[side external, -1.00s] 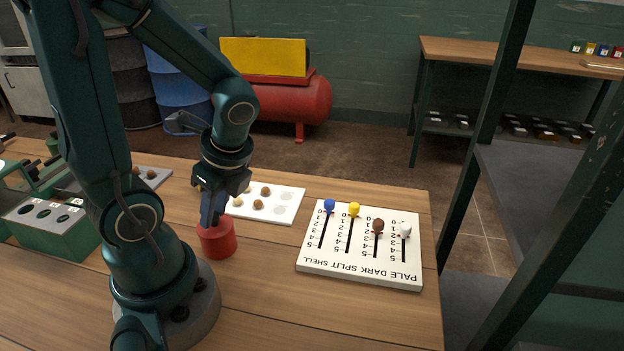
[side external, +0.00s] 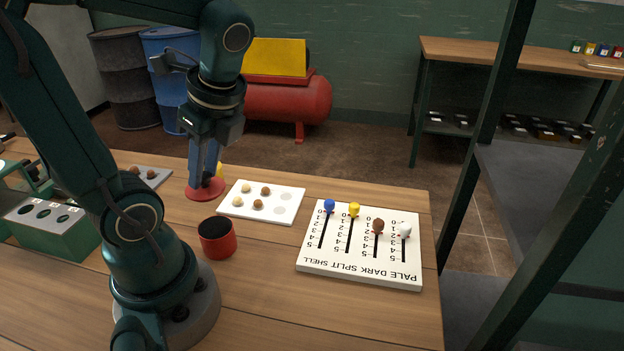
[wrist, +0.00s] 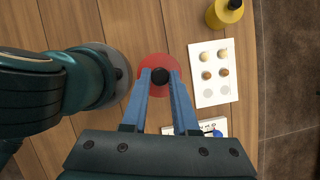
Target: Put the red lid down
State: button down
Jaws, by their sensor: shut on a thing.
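The red lid (side external: 205,188) is a flat disc with a black knob (wrist: 160,77). My gripper (side external: 207,180) is shut on the knob, pointing down. The lid also shows in the wrist view (wrist: 151,88), between the fingers. It appears to hang in the air above the red cup (side external: 217,240), apart from it. The cup stands upright and open on the table, its dark inside showing. In the wrist view the cup is not seen, apparently hidden below the lid.
A white tray (side external: 232,212) with several nuts lies right of the cup. A white slider board (side external: 310,262) with coloured knobs lies further right. A green holder (side external: 60,240) is at left. The front table is clear.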

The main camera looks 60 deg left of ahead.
jog(key=shift+r, duration=0.5)
jog(key=shift+a+f, duration=0.1)
jog(key=shift+a, duration=0.2)
jog(key=shift+s+a+f, duration=0.1)
jog(key=shift+a+f, duration=0.6)
jog(key=shift+f, duration=0.15)
jog(key=shift+a+f, duration=0.1)
jog(key=shift+f, duration=0.2)
jog(key=w+d+f, duration=0.2)
jog(key=d, duration=0.1)
jog(key=w+d+f, duration=0.2)
jog(key=d, duration=0.1)
jog(key=w+d+f, duration=0.2)
jog(key=d+f, duration=0.1)
jog(key=shift+w+d+f, duration=0.1)
jog(key=shift+d, duration=0.25)
jog(key=shift+f, duration=1.95)
jog(key=shift+f, duration=0.15)
jog(key=c, duration=0.7)
grip_release()
